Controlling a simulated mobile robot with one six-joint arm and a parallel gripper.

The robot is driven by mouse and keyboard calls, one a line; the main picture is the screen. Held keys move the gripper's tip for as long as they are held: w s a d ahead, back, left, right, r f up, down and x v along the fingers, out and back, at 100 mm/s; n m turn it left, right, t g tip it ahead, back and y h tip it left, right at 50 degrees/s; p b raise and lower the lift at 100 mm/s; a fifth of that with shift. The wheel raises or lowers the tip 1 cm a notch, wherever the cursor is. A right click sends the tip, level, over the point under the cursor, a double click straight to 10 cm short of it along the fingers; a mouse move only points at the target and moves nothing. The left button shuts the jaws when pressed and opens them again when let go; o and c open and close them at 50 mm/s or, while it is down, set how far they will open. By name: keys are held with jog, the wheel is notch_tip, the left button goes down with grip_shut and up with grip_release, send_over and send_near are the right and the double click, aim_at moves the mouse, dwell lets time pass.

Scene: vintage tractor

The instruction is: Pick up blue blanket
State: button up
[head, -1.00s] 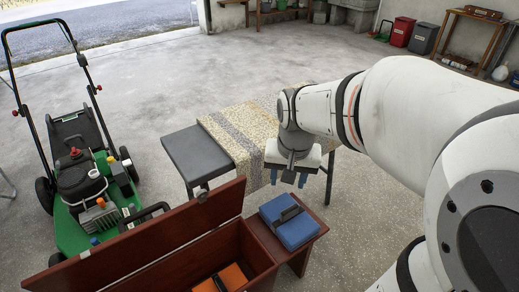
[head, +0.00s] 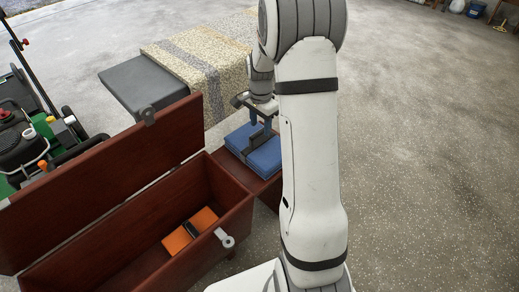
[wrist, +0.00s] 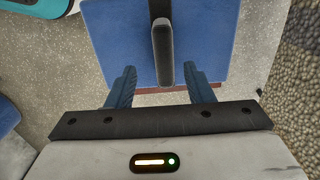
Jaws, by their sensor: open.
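The blue blanket (head: 266,158) is folded flat with a dark strap around it. It lies on a low reddish-brown wooden stand beside the open chest in the head view. My gripper (head: 262,126) is open and points down at the blanket, partly hidden by my arm. In the wrist view the blanket (wrist: 112,42) fills the upper middle, with the dark strap handle (wrist: 162,52) along its centre. The two blue fingers of my gripper (wrist: 159,70) stand apart on either side of the strap line, near the blanket's lower edge.
An open wooden chest (head: 232,196) with a raised lid (head: 100,175) stands left of the blanket and holds an orange folded item (head: 186,232). A green mower (head: 30,140) stands left. Floor at right is clear.

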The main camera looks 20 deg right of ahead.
aim_at(259, 132)
jog(key=f, duration=0.1)
jog(key=f+b, duration=0.1)
jog(key=f, duration=0.1)
jog(key=f+b, duration=0.1)
jog(key=f, duration=0.1)
jog(key=shift+w+a, duration=0.15)
jog(key=shift+w, duration=0.1)
jog(key=shift+c, duration=0.6)
grip_shut()
jog(key=shift+r, duration=0.1)
dwell(0.4)
